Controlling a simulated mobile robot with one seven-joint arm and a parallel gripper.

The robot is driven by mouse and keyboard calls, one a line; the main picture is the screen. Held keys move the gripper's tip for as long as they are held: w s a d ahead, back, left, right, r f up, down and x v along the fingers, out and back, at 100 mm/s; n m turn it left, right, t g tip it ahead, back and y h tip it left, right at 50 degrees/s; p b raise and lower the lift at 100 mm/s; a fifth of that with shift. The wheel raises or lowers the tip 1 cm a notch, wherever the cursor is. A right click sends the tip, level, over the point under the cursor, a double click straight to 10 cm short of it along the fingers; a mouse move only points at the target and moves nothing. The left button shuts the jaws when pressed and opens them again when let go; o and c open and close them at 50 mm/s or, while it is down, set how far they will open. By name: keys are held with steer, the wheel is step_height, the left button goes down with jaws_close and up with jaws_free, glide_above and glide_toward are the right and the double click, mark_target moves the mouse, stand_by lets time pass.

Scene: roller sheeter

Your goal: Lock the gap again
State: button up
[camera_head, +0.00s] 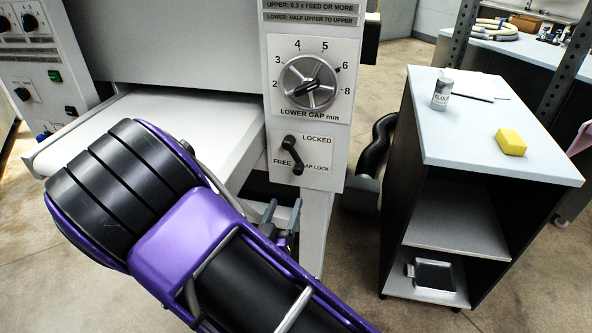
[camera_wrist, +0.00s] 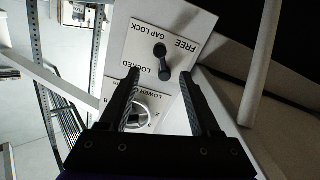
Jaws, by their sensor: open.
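The black gap-lock lever (camera_head: 294,155) is on the white panel of the sheeter, below the lower-gap dial. It slants from upper left to lower right, its upper end between the words LOCKED and FREE. I cannot tell which word it is set to. It also shows in the wrist view (camera_wrist: 163,62), upside down, beyond my fingers. My gripper (camera_head: 283,216) is below the panel in the head view, partly hidden by my purple arm. In the wrist view my gripper (camera_wrist: 160,75) is open and empty, its fingertips either side of the lever's line, apart from it.
The white sheeter bed (camera_head: 190,112) reaches out left of the panel. A cabinet (camera_head: 460,142) at the right bears a shaker (camera_head: 442,95) and a yellow sponge (camera_head: 511,142). Floor shows between sheeter and cabinet.

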mark_target(298, 173)
steer(key=w+d, duration=0.1)
steer(key=w, duration=0.8)
steer(key=w+d, duration=0.1)
steer(key=w, duration=0.4)
steer(key=shift+w+d, duration=0.1)
steer(key=shift+d, duration=0.25)
jaws_close()
stand_by(0.6)
